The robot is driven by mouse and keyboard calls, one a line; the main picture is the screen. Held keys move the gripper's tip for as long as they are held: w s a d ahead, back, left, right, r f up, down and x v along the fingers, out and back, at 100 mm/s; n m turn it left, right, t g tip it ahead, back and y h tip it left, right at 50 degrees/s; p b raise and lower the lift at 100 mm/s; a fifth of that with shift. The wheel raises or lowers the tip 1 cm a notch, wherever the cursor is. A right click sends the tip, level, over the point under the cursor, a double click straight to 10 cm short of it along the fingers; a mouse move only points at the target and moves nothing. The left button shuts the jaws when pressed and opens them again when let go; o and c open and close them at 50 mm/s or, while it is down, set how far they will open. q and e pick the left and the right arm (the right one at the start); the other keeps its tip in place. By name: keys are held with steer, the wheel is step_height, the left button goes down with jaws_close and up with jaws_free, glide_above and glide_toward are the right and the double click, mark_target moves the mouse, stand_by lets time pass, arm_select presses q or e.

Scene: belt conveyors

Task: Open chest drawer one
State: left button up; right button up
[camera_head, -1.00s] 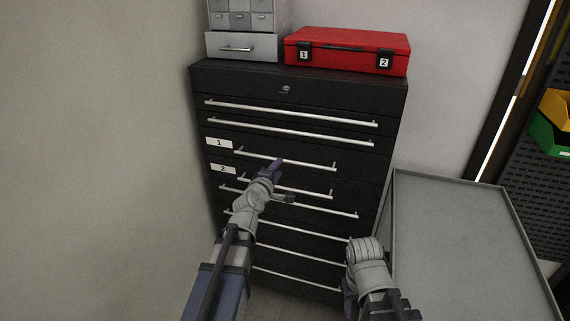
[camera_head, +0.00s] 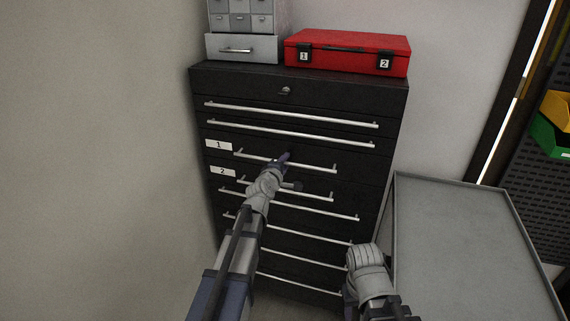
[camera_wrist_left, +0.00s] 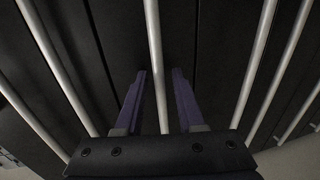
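The black drawer chest (camera_head: 340,90) stands against the wall with its drawers looking shut. Label 1 (camera_head: 218,145) marks drawer one, and a short silver handle (camera_head: 322,166) runs to its right. My left gripper (camera_head: 292,170) is at the middle of this handle, one finger above it and one below. In the left wrist view the open gripper (camera_wrist_left: 159,75) has a silver bar (camera_wrist_left: 153,35) running between its two purple fingers, with gaps on both sides.
Label 2 (camera_head: 222,170) and its short handle (camera_head: 318,195) lie just below. Longer handles (camera_head: 290,110) run above and below. A red case (camera_head: 345,52) and a grey drawer cabinet (camera_head: 242,47) stand on top. A grey tray table (camera_head: 460,230) is close on the right.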

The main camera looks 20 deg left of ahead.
arm_select(q)
jaws_close()
stand_by(1.2)
